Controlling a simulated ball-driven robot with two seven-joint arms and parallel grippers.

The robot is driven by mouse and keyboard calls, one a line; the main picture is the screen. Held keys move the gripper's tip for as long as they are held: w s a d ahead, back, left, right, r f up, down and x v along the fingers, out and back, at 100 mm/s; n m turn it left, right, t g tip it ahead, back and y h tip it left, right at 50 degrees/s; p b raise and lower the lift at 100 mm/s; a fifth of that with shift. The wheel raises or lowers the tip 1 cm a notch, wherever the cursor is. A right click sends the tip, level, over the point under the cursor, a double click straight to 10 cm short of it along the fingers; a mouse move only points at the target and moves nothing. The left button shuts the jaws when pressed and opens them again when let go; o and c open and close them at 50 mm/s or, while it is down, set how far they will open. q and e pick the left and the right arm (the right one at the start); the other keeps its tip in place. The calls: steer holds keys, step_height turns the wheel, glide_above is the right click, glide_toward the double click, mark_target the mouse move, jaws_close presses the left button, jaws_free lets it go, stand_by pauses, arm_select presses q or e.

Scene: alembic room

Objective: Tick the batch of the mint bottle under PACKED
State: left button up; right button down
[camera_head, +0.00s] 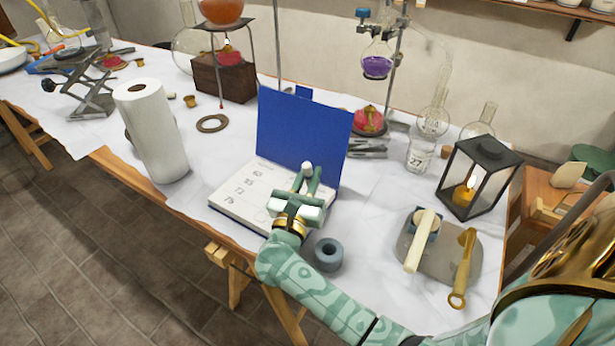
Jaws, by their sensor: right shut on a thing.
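An open book (240,205) with a blue cover (300,130) standing up lies on the table. My right gripper (306,182) is over the page, shut on a small whitish thing (307,167), of which only the end shows between the fingertips. I cannot tell whether it touches the page. A clear glass bottle (419,158) labelled 27 stands right of the book. I cannot make out a mint-coloured bottle. My left gripper is not in view.
A paper roll (150,130) stands left of the book. A lantern (478,178) with a lit candle and a grey tray (445,265) with tools are at the right. Glassware stands at the back.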

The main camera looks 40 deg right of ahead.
steer(key=shift+d, duration=0.1)
stand_by(0.3)
steer(key=shift+r+p, duration=2.15)
steer(key=shift+r, duration=0.95)
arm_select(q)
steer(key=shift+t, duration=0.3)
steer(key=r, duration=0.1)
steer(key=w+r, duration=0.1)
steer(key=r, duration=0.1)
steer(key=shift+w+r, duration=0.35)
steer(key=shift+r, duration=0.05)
arm_select(e)
steer(key=shift+f, duration=0.1)
